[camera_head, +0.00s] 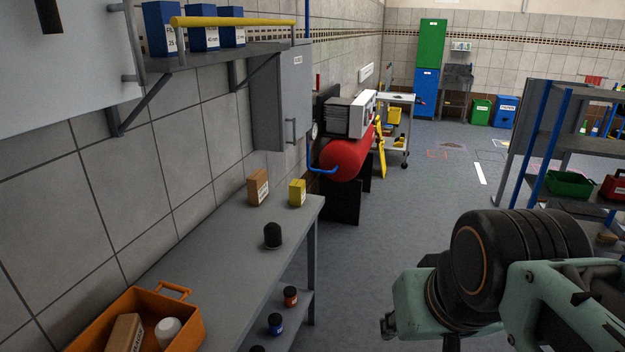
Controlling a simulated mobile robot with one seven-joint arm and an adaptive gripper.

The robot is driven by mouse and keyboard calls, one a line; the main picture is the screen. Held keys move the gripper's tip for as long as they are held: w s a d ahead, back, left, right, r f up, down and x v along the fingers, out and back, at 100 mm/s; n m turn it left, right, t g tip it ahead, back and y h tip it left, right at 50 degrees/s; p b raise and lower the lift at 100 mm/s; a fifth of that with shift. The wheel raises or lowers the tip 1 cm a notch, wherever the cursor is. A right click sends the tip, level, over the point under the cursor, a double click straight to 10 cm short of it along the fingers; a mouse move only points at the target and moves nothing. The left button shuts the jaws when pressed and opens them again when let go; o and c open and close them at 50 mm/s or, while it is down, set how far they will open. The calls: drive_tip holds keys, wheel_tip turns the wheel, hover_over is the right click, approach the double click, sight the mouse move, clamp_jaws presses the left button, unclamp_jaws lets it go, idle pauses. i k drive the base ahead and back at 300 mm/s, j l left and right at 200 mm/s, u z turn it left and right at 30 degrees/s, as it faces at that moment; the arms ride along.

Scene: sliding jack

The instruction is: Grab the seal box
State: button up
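I cannot tell for sure which box is the seal box, as the labels are too small to read. A brown box (258,188) with a white label stands upright at the far end of the grey workbench (215,267). A smaller yellow box (297,193) with a label stands just right of it. Another cardboard box (126,334) lies tilted in the orange crate (187,318) at the bench's near end. My arm shows at the lower right, apart from the bench, but my gripper's fingers are not in view.
A black domed object (272,235) stands on the bench near its right edge. A white container (168,331) is in the crate. Small jars (290,296) sit on the lower shelf. A wall shelf (220,53) with blue boxes hangs above. The floor right of the bench is clear.

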sight(297, 186)
drive_tip(key=i+l+z, duration=0.1)
drive_tip(key=i, duration=0.4)
drive_tip(key=i+l+z, duration=0.1)
drive_tip(key=i+l, duration=0.2)
drive_tip(key=i, duration=0.25)
drive_tip(key=i+j+z, duration=0.1)
drive_tip(key=i, duration=0.4)
drive_tip(key=i+j+z, duration=0.15)
drive_tip(key=i, duration=0.35)
